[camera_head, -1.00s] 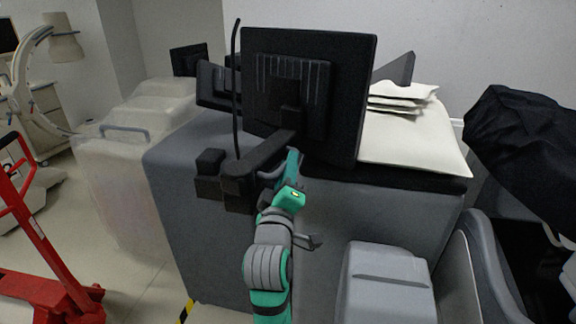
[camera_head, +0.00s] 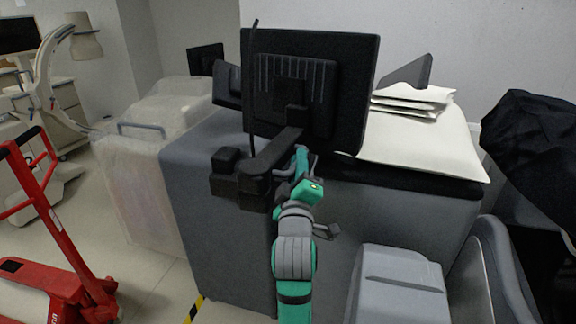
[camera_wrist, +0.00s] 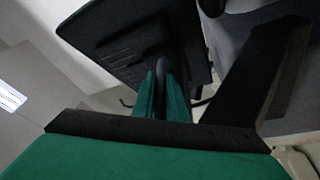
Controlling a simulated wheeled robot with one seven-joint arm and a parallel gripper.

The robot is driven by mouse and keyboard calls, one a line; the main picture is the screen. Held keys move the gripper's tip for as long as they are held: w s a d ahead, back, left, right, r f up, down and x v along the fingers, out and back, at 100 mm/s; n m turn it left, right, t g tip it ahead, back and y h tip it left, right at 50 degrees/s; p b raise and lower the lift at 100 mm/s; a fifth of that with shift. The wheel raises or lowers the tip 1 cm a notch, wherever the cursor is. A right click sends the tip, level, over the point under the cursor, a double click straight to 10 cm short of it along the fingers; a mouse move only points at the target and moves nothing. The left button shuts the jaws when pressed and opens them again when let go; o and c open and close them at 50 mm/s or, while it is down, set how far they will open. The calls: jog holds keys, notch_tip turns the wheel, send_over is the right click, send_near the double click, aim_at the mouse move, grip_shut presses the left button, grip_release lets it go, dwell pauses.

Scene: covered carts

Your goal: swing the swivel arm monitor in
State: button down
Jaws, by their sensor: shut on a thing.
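The swivel arm monitor (camera_head: 350,60) is a black flat screen with its back towards me, above the grey covered cart. Its black swivel arm (camera_head: 272,156) runs from a dark block (camera_head: 240,187) at the cart's near edge up to the mount on the monitor's back. My gripper (camera_head: 301,156) is below the mount, right of the swivel arm. In the wrist view the monitor (camera_wrist: 110,30) fills the top, and my green fingers (camera_wrist: 164,97) are closed around a narrow dark part below it. I cannot tell exactly which part of the monitor assembly it is.
The grey cart (camera_head: 215,235) carries white folded pads (camera_head: 425,145) on its right. A thin dark pole (camera_head: 251,90) stands at the monitor's left edge. A grey seat-like unit (camera_head: 400,285) is close on the right. A red pallet jack (camera_head: 60,280) is at lower left.

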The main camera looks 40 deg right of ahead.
jog(key=shift+w+d+f+n+t+y, duration=0.1)
jog(key=shift+w+f+n+t+y, duration=0.05)
jog(key=shift+w+n+t+y, duration=0.7)
jog(key=shift+s+m, duration=0.2)
jog(key=shift+m, duration=0.05)
jog(key=c, duration=2)
grip_release()
jog(key=shift+c, duration=0.2)
jog(key=v, duration=1.1)
